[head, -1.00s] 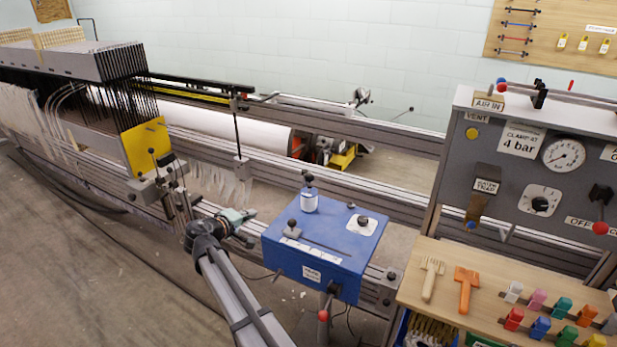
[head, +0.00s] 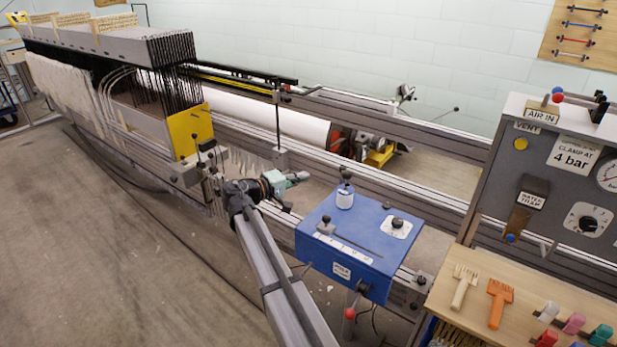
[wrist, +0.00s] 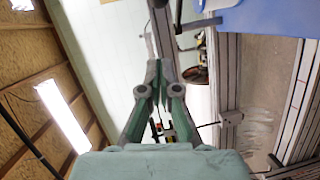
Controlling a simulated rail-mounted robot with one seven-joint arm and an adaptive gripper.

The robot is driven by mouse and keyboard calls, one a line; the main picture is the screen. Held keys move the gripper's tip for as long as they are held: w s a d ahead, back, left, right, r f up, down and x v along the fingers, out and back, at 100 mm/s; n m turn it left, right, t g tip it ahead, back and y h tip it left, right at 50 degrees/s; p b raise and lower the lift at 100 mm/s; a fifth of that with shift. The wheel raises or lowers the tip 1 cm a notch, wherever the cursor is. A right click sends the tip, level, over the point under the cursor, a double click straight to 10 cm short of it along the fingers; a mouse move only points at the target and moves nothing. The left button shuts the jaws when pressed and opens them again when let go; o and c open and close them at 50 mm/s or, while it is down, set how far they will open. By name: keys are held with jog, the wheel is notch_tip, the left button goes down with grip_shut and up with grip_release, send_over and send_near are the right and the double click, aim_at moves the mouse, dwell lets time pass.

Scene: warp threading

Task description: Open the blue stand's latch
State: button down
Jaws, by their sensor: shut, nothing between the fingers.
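The blue stand appears to be the blue box (head: 322,249) mounted on the grey rails. Its top carries a white round pot with a dark knob (head: 345,197), a slotted lever with a dark knob (head: 326,226) and a white plate with a black knob (head: 397,227). A red-tipped handle (head: 350,313) hangs below its front. I cannot tell which part is the latch. My gripper (head: 301,177) is shut and empty, left of and behind the box, apart from it. The wrist view shows its green fingers (wrist: 163,85) and a blue surface (wrist: 262,16) at the top right.
A yellow plate (head: 190,130) and thread frames stand to the left. Long grey rails (head: 400,190) run behind the box. A wooden bench (head: 525,300) with brushes and coloured clips and a grey gauge panel (head: 480,200) stand right.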

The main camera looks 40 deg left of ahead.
jog(key=p, duration=0.2)
send_near(345, 172)
jog(key=w+a, duration=0.4)
jog(key=shift+w+d+f+p, duration=0.2)
jog(key=shift+w+d+f, duration=0.3)
jog(key=shift+w+d, duration=0.3)
jog(key=shift+w+d+f+p, duration=0.15)
jog(key=shift+w+d+f, duration=0.3)
jog(key=shift+w+d, duration=0.3)
jog(key=shift+s+d, duration=0.1)
jog(key=shift+s+d, duration=0.1)
jog(key=shift+d, duration=0.05)
